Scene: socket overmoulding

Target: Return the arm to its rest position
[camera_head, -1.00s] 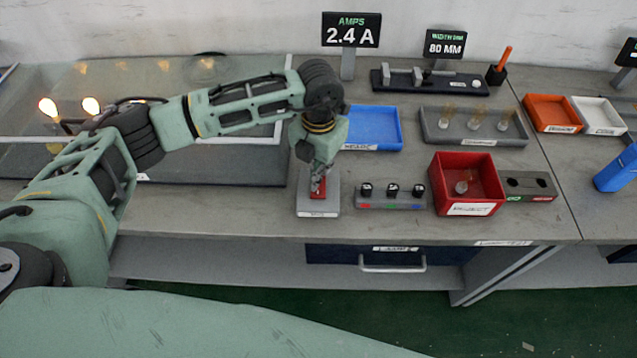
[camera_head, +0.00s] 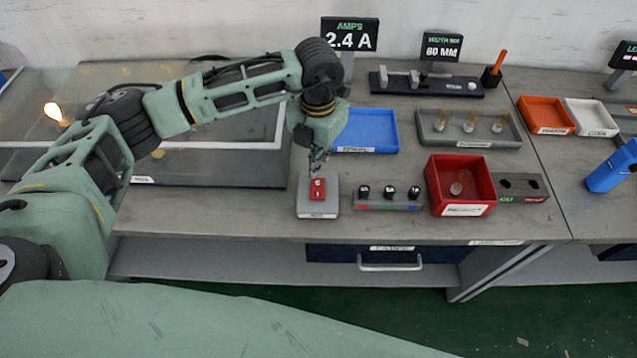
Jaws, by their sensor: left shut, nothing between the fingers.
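My left arm reaches in from the left across the bench. My left gripper (camera_head: 317,166) points down, shut and empty, just above a small red block with two round marks (camera_head: 318,189). The red block sits on a small grey stand (camera_head: 318,209) with a white label at the bench's front edge. The fingertips look a little apart from the block, though the gap is small in the picture. My right gripper is out of the picture.
Behind are a blue tray (camera_head: 372,131) and a grey tray (camera_head: 437,137). A dark glossy panel (camera_head: 220,170) lies left.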

